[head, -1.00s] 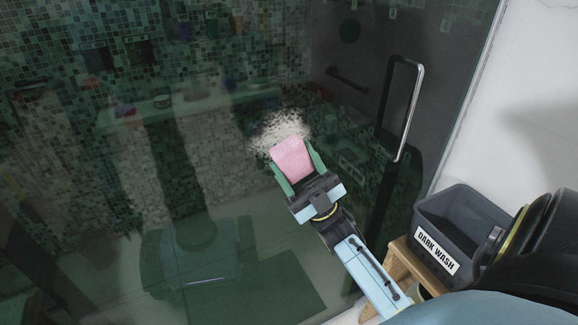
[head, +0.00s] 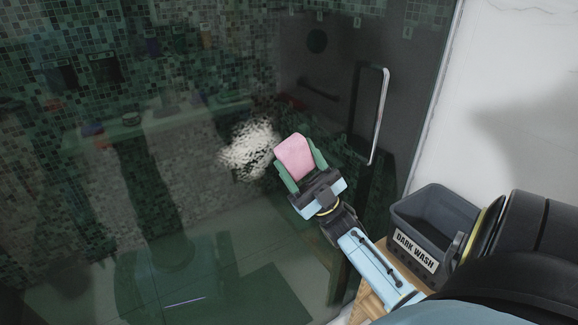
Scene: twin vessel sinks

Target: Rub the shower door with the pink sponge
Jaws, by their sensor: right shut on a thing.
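The pink sponge (head: 294,157) is held between the green fingers of my right gripper (head: 298,164), in front of the dark glass shower door (head: 190,225). The sponge is up close to the glass; I cannot tell whether it touches. A pale, speckled patch (head: 249,148) shows on the glass just left of the sponge. The door's tall metal handle (head: 380,115) stands to the right of the sponge. My left gripper is not in view.
A dark grey bin labelled "DARK WASH" (head: 432,222) sits on a wooden stand (head: 368,300) at the lower right, beside my right arm. A white wall (head: 510,80) is at the right.

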